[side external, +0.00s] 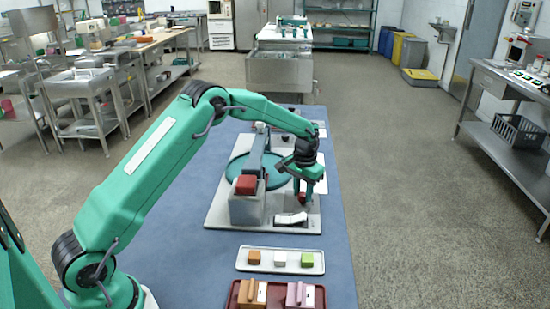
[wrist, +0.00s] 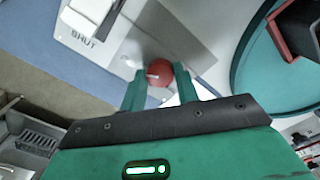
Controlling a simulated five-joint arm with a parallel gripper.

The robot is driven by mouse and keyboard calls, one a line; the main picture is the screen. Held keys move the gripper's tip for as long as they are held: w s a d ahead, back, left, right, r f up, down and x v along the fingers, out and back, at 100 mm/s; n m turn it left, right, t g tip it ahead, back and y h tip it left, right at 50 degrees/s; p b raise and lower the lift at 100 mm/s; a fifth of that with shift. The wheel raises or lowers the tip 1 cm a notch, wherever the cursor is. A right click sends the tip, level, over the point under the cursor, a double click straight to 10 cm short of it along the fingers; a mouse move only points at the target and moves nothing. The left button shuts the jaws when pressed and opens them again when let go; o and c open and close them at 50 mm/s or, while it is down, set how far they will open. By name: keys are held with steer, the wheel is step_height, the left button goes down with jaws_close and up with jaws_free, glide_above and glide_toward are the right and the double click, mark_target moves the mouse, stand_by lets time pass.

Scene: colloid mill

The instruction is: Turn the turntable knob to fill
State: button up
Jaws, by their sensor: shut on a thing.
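The red knob (wrist: 160,88) sits between the two fingers of my gripper (wrist: 160,92) in the wrist view, and the fingers are shut on it. A short white mark on the knob points left in that view. The word SHUT (wrist: 88,36) is printed on the pale plate, up and left of the knob. In the side view my gripper (side external: 305,193) reaches down onto the plate's right part, and a little of the red knob (side external: 302,199) shows at its tips. The teal turntable (side external: 239,172) lies left of my gripper, partly hidden by a grey post and box.
A white tray (side external: 243,267) with orange, white and green blocks lies in front. A red tray (side external: 273,301) with two lidded boxes is nearer still.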

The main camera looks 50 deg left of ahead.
mark_target(303, 195)
stand_by(0.3)
steer(key=o, duration=1)
steer(key=shift+c, duration=0.2)
steer(key=shift+r, duration=0.15)
step_height(303, 195, up, 7)
steer(key=shift+r, duration=0.3)
